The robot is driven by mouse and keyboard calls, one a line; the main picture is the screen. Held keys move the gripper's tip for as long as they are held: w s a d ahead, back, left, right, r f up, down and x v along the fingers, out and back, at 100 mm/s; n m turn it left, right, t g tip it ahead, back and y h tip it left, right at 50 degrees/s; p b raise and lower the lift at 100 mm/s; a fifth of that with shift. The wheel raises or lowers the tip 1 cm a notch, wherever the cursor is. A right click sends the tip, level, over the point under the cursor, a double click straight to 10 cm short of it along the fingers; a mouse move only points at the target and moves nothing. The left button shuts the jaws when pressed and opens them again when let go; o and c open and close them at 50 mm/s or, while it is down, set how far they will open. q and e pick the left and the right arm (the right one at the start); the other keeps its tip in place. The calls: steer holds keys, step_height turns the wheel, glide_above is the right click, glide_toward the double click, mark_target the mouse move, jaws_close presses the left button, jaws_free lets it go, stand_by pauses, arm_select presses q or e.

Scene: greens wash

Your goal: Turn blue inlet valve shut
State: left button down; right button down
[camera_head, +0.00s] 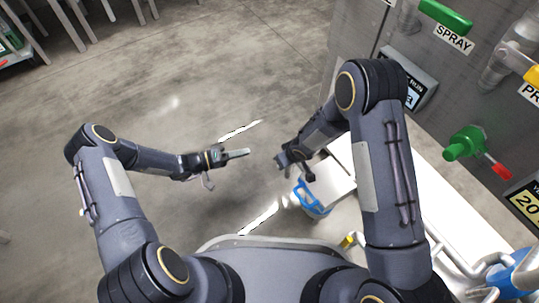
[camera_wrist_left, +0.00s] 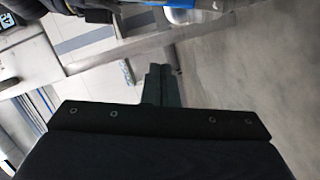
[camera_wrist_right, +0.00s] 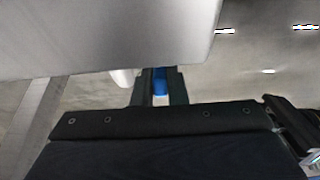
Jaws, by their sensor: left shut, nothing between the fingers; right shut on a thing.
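A blue loop-shaped part (camera_head: 312,202) shows low beside the white surface, just below my right gripper (camera_head: 297,172) in the head view. In the right wrist view a small blue piece (camera_wrist_right: 160,82), which I take to be the blue inlet valve's handle, sits between the fingers of my right gripper (camera_wrist_right: 159,90). The rest of the valve is hidden there, and how far it is turned cannot be told. My left gripper (camera_head: 243,154) is shut and empty over the floor, left of the right gripper. Its fingers are together in the left wrist view (camera_wrist_left: 160,85).
A grey panel at the right carries a green SPRAY handle (camera_head: 445,15) and a green valve with a red tip (camera_head: 463,143). A blue rounded part (camera_head: 515,272) and white pipes stand at the lower right.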

arm_select(q)
steer(key=d+f, duration=0.2)
steer(key=d, duration=0.9)
steer(key=shift+w+d+f, duration=0.2)
steer(key=shift+w+f, duration=0.1)
steer(key=shift+w, duration=0.1)
